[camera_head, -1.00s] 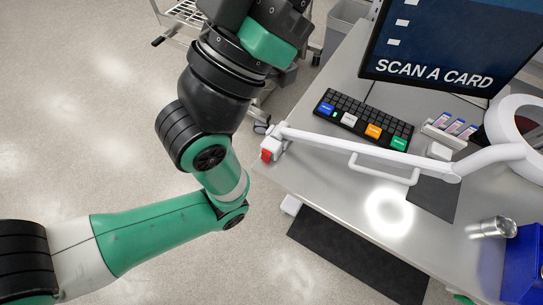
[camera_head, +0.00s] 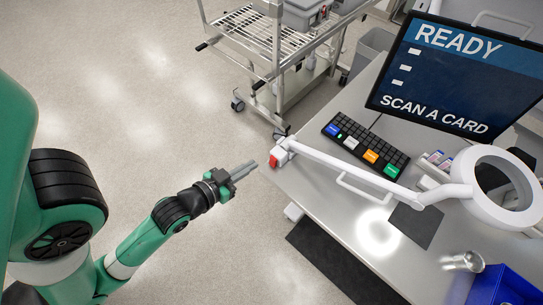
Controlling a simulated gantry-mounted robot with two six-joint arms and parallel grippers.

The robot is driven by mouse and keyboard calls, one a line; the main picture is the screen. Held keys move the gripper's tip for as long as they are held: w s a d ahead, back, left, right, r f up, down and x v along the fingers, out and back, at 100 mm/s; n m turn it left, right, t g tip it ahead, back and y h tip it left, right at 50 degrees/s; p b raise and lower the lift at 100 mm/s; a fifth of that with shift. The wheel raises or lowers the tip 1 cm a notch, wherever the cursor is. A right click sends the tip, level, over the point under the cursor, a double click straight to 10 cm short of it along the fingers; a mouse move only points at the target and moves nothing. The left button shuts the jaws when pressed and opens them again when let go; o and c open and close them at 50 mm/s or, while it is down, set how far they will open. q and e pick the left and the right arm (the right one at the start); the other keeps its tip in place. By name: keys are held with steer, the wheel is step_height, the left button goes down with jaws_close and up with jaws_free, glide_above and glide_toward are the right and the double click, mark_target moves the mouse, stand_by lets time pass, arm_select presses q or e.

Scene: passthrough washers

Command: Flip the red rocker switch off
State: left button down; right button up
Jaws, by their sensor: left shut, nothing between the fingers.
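The red rocker switch (camera_head: 274,161) is small and sits on the white clamp base of the lamp arm, at the left corner of the grey table (camera_head: 330,212). Whether it is on or off is too small to tell. My left gripper (camera_head: 254,164) is shut and empty. Its fingertips point right at the switch, with a short gap showing between them in the picture. My right gripper is not in view.
A white magnifier lamp (camera_head: 461,190) reaches across the table from the clamp. A keyboard (camera_head: 366,144) with coloured keys and a monitor (camera_head: 452,75) reading "READY, SCAN A CARD" stand behind. A metal cup (camera_head: 462,262) and blue bin (camera_head: 504,287) are at right. A wire cart (camera_head: 270,50) stands beyond.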

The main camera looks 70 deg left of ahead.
arm_select(q)
steer(key=shift+s+a, duration=0.15)
steer(key=shift+s, duration=0.1)
steer(key=b, duration=0.2)
glide_above(273, 161)
steer(key=s, duration=0.1)
step_height(273, 161, down, 5)
steer(key=shift+s+d+f+b, duration=0.15)
steer(key=shift+s+d+f, duration=0.1)
steer(key=shift+f, duration=0.45)
steer(key=shift+s+d+f+b, duration=0.1)
steer(key=shift+s+f+b, duration=0.1)
steer(key=shift+f, duration=0.5)
